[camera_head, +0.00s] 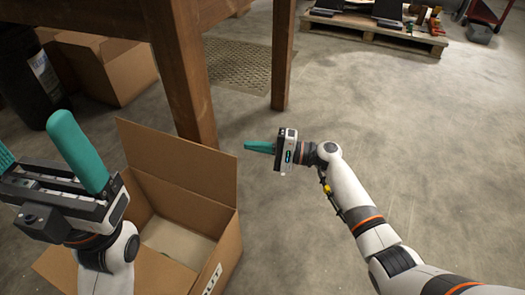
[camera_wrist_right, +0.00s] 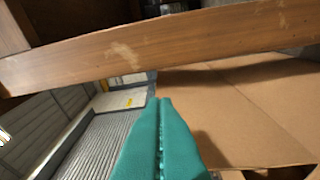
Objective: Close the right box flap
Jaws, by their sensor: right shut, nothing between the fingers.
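An open cardboard box (camera_head: 222,248) stands on the floor at lower left in the head view. Its back flap (camera_head: 180,160) stands up, and its inside and floor show.
A wooden table leg (camera_head: 182,75) stands right behind the box, and another leg (camera_head: 283,50) stands farther back. Another cardboard box (camera_head: 110,68) and a dark bin (camera_head: 28,75) are at far left. A loaded pallet (camera_head: 375,32) is at the back. Concrete floor on the right is clear.

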